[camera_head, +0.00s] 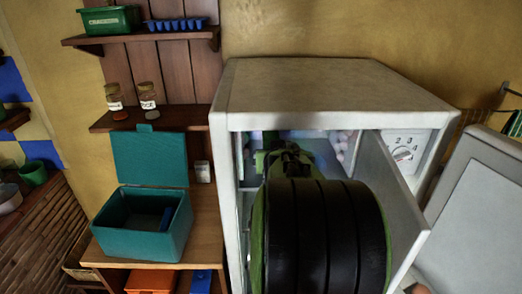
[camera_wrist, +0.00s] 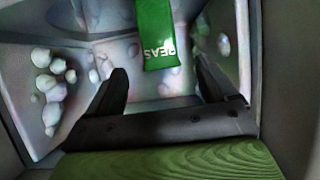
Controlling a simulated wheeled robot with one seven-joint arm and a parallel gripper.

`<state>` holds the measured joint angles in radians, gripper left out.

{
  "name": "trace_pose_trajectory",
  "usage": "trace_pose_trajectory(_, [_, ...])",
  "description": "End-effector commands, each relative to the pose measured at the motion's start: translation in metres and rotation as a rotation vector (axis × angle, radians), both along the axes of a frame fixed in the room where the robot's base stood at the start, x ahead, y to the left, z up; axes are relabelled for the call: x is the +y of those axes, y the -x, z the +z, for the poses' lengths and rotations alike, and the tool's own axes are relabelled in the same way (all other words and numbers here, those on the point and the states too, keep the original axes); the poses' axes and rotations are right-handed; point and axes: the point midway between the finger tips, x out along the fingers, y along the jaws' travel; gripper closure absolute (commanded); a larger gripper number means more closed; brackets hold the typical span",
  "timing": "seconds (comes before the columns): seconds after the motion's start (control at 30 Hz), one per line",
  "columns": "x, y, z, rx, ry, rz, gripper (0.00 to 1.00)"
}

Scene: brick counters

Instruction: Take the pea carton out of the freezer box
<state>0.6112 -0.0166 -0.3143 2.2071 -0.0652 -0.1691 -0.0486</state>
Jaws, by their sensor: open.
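The green pea carton (camera_wrist: 155,38), marked "PEAS", stands ahead of my gripper in the wrist view, near the upper middle. My gripper (camera_wrist: 160,82) is open, with its two dark fingers spread apart and nothing between the tips. The carton appears beyond the fingertips, roughly in line with the gap. In the head view the freezer box (camera_head: 330,85) is a pale cabinet with its front open, and my arm reaches inside. My arm hides the carton and most of the interior there.
Frosty lumps (camera_wrist: 52,85) cling to the inner wall at left. An inner flap (camera_head: 388,190) hangs open close to my arm's right. The outer door (camera_head: 480,200) is swung out at far right. A teal box (camera_head: 140,238) with raised lid stands left of the freezer.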

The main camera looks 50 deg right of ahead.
Motion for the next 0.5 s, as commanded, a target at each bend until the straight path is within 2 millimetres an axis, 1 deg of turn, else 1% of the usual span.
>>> trace_pose_trajectory(0.03, [-0.009,-0.007,-0.007,0.006,-0.003,-0.001,0.15])
trace_pose_trajectory(0.1, [-0.019,-0.016,-0.012,0.004,-0.002,0.000,0.15])
trace_pose_trajectory(0.27, [-0.031,-0.027,-0.020,0.001,-0.002,0.000,0.15])
trace_pose_trajectory(0.5, [-0.059,-0.052,-0.039,0.002,-0.001,-0.001,0.15])
